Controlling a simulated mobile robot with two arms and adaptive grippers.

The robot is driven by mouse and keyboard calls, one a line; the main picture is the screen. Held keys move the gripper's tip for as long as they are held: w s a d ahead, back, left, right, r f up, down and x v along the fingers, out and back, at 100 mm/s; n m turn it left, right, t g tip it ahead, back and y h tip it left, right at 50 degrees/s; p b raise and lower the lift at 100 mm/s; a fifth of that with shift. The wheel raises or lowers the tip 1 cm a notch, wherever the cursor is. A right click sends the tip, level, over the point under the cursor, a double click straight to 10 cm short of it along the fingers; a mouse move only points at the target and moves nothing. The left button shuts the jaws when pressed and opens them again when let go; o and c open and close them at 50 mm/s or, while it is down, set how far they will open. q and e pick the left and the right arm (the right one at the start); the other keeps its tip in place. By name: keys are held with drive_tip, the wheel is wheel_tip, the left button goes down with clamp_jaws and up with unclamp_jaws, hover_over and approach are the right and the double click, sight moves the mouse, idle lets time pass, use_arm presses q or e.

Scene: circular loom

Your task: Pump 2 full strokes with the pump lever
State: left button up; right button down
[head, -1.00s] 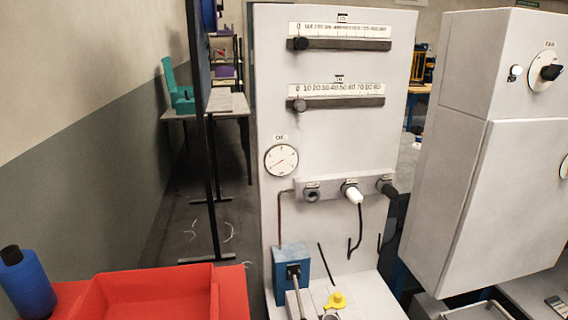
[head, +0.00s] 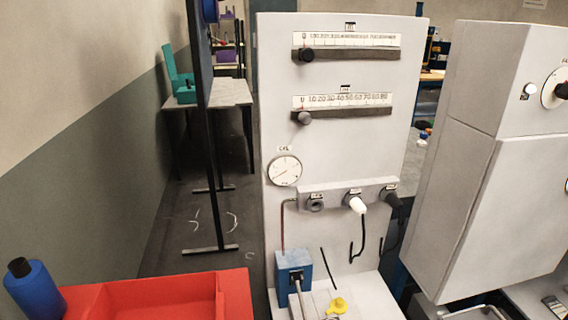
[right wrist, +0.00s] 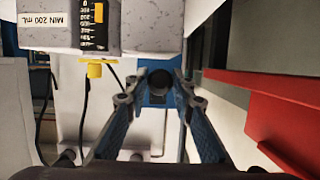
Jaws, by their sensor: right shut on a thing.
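The pump is a blue block (head: 293,270) at the foot of the white panel in the head view. Its grey metal lever (head: 298,302) runs from the block's front down past the bottom edge of the picture. In the right wrist view my right gripper (right wrist: 159,88) has its fingers on either side of the lever's round dark end (right wrist: 158,81), shut on it. The blue of the pump (right wrist: 151,99) shows behind. The head view shows neither gripper. A round gauge (head: 285,170) is on the panel above the pump; its reading is too small to tell.
A red tray (head: 236,295) and a blue bottle (head: 35,290) are left of the pump. A yellow part (head: 338,305) lies right of the lever. A grey cabinet (head: 500,205) stands at the right. The right wrist view also shows a red edge (right wrist: 290,120) close at the right.

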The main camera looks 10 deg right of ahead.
drive_tip(key=r+p, duration=0.8)
drive_tip(key=r, duration=0.3)
drive_tip(key=shift+w, duration=0.2)
drive_tip(key=shift+w+r+p, duration=0.35)
drive_tip(key=shift+r+p, duration=0.1)
drive_tip(key=shift+r, duration=0.1)
drive_tip(key=shift+w+r+p, duration=0.35)
drive_tip(key=shift+r+p, duration=0.1)
drive_tip(key=shift+r, duration=0.1)
drive_tip(key=c, duration=2)
unclamp_jaws()
drive_tip(key=o, duration=0.4)
drive_tip(key=shift+s, duration=0.3)
drive_tip(key=shift+f, duration=0.15)
